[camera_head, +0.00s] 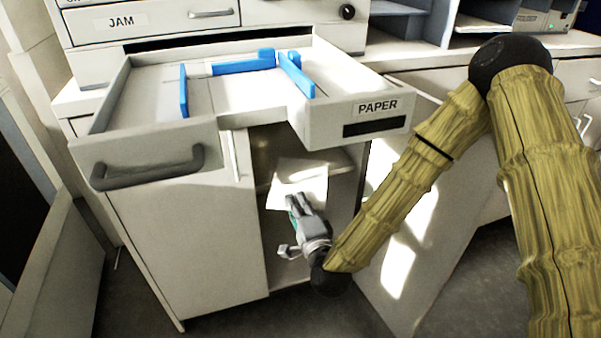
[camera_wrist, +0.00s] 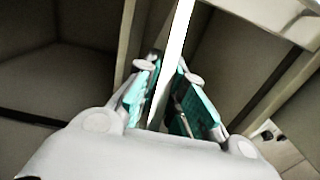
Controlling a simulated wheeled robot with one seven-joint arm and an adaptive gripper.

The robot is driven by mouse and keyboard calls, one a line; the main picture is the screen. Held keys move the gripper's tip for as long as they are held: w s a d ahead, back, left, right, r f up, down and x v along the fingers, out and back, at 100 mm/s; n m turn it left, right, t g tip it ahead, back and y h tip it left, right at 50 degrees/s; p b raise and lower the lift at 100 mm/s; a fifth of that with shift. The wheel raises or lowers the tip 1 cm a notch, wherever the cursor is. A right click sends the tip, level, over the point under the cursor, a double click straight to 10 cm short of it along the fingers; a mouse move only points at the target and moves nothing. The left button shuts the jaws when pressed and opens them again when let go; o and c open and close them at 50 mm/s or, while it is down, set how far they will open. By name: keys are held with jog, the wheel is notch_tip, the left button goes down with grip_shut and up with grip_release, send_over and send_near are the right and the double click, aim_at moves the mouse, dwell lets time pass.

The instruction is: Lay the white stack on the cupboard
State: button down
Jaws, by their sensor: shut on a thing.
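The white stack (camera_head: 302,176) is held at the opening of the cupboard (camera_head: 195,250), below its pulled-out top. My gripper (camera_head: 298,203) is shut on the stack's near edge. In the wrist view the stack (camera_wrist: 176,60) is seen edge-on as a thin white strip between the teal finger pads of my gripper (camera_wrist: 168,90). The cupboard's right door (camera_head: 425,200) stands open. A shelf (camera_head: 342,162) shows inside, behind the stack. Whether the stack touches that shelf cannot be told.
Above is a pulled-out tray labelled PAPER (camera_head: 378,107), with blue dividers (camera_head: 245,63) and a grey handle (camera_head: 150,170); it overhangs the opening. A JAM drawer (camera_head: 150,22) is shut behind it. Dark open space lies inside the cupboard around the stack.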

aim_at(298, 178)
jog(key=w, duration=0.4)
jog(key=w+f+b, duration=0.1)
jog(key=w, duration=0.8)
jog(key=shift+d+f+b, duration=0.15)
jog(key=shift+f+b, duration=0.7)
jog(key=shift+f, duration=1.3)
jog(key=shift+f, duration=0.15)
jog(key=c, duration=1.5)
grip_release()
